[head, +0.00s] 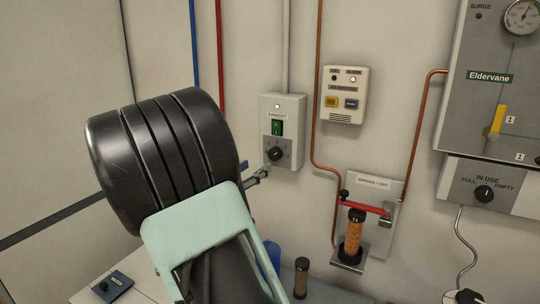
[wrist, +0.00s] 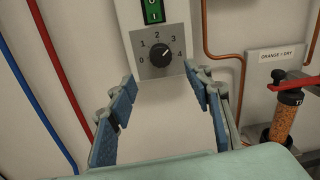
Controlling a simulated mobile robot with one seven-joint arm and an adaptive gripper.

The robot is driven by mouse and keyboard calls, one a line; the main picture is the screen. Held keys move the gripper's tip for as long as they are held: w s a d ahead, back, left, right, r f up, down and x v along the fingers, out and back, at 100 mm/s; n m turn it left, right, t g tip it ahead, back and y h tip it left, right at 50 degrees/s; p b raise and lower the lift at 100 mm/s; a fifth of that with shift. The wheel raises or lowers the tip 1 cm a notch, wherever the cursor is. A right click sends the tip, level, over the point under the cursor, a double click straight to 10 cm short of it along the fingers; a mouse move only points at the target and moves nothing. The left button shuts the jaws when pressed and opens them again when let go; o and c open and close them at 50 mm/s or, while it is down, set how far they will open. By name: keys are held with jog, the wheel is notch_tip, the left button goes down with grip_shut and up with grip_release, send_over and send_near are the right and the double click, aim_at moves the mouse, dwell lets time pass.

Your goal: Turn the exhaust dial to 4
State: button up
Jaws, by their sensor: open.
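The exhaust dial (head: 275,154) is a black round knob on a light grey wall box marked EXHAUST, below a green switch. In the wrist view the dial (wrist: 159,54) has a scale from 0 to 4, and its white mark points to the upper right, seemingly between 3 and 4. My gripper (wrist: 162,80) is open and empty, its blue-padded fingers spread to the left and right just below the dial and apart from it. In the head view my gripper (head: 259,175) shows only partly at the box's lower left; my arm hides the rest.
An alarm panel (head: 345,95) and a copper pipe are right of the box. A bracket with an orange-filled tube (head: 352,238) and red lever stands lower right. The Eldervane cabinet (head: 490,78) is far right. Bare wall lies below the box.

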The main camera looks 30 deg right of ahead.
aim_at(273, 156)
jog(key=x, duration=0.9)
jog(key=shift+w+d, duration=0.15)
jog(key=shift+d, duration=0.2)
jog(key=c, duration=1.2)
jog(key=shift+o, duration=0.2)
